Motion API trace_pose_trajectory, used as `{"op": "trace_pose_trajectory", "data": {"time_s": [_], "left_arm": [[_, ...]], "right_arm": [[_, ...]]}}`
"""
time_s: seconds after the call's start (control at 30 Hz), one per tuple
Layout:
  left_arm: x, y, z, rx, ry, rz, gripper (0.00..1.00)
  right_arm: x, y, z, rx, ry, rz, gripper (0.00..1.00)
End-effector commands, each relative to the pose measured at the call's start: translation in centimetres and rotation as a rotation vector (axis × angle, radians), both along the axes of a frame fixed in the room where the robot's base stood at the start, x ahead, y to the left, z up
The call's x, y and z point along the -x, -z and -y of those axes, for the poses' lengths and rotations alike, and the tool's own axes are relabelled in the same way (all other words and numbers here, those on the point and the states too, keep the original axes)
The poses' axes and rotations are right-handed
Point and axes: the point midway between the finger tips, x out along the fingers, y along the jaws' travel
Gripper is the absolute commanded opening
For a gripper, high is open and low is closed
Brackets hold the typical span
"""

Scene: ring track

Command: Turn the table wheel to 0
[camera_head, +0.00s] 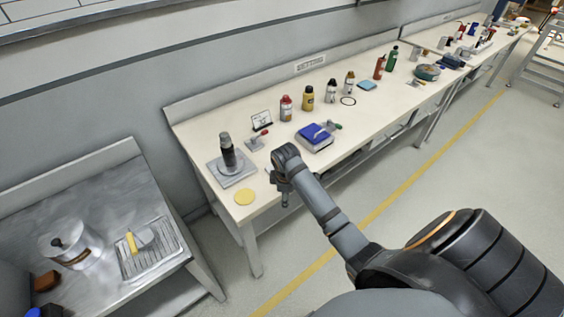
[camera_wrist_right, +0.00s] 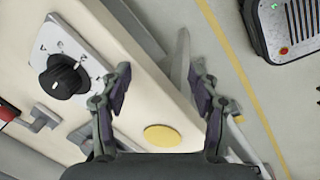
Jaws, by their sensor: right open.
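The table wheel looks to be the black knob (camera_wrist_right: 64,77) on a pale square plate (camera_wrist_right: 88,50) in the right wrist view. A short white mark shows on the knob; small dark marks surround it, too small to read. In the head view the black knob (camera_head: 229,152) stands upright on its grey plate (camera_head: 238,180) at the near left end of the workbench. My right gripper (camera_wrist_right: 163,82) is open and empty, beside the plate and apart from the knob. In the head view my right gripper (camera_head: 285,192) hangs near the bench's front edge. My left gripper is not in view.
A yellow disc (camera_head: 244,197) lies near the knob's plate. A small red-handled lever (camera_head: 256,142) and a blue-topped scale (camera_head: 315,138) are to the right. Several bottles stand behind. A grey side table (camera_head: 95,190) is at the left. The floor in front is clear.

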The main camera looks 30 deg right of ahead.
Motion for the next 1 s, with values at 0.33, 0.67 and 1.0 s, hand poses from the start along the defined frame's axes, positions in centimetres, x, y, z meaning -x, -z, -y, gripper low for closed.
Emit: {"op": "trace_pose_trajectory", "data": {"time_s": [0.33,0.67,1.0], "left_arm": [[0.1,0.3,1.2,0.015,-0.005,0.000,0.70],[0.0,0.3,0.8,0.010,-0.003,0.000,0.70],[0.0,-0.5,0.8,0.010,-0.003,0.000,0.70]], "right_arm": [[-8.8,-7.6,4.8,-0.003,-0.448,-0.125,0.62],[-11.4,-12.8,6.7,-0.057,-0.706,-0.166,0.62],[-11.3,-8.0,6.7,-0.058,-0.704,-0.170,0.62]]}}
